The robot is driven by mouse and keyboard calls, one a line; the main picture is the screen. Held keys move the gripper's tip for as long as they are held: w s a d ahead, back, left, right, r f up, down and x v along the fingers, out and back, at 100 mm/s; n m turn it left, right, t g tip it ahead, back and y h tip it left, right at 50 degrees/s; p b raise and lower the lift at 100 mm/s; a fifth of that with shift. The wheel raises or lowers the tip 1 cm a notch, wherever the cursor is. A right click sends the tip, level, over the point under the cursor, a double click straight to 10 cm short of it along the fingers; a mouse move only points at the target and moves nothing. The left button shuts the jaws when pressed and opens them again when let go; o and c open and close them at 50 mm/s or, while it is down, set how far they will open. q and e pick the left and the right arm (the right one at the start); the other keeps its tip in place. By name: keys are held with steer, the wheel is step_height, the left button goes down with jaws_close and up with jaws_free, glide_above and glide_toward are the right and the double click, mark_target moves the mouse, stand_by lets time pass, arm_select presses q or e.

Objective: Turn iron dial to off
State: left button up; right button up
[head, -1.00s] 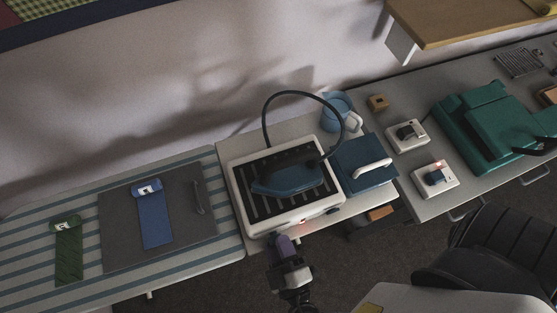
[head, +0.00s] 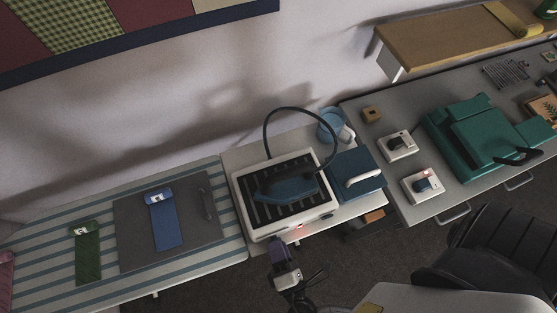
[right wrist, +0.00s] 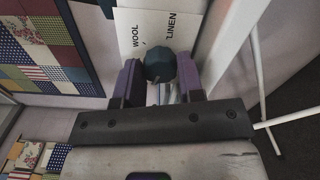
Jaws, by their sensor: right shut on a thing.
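The blue iron (head: 288,187) rests on the black slatted plate of a white ironing station (head: 330,212), with a dark hose looping over it. The teal dial (right wrist: 160,66) shows in the right wrist view on a pale panel marked "WOOL" and "LINEN". My right gripper (right wrist: 160,80) has its purple fingers shut on the dial, one on each side. In the head view this gripper (head: 276,243) is at the station's front side, and the dial is hidden there. I cannot read the dial's setting. My left gripper is not in view.
A blue box with a white handle (head: 362,180) and a blue jug (head: 329,125) stand right of the station. A striped board (head: 40,262) lies left. Two switch boxes (head: 396,146) and a teal machine case (head: 475,135) are on the right table. A black chair (head: 480,255) stands in front.

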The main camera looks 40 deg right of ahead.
steer(key=n+p, duration=0.4)
steer(key=n, duration=0.3)
stand_by(0.5)
stand_by(0.3)
steer(key=o, duration=0.9)
steer(key=shift+v, duration=4)
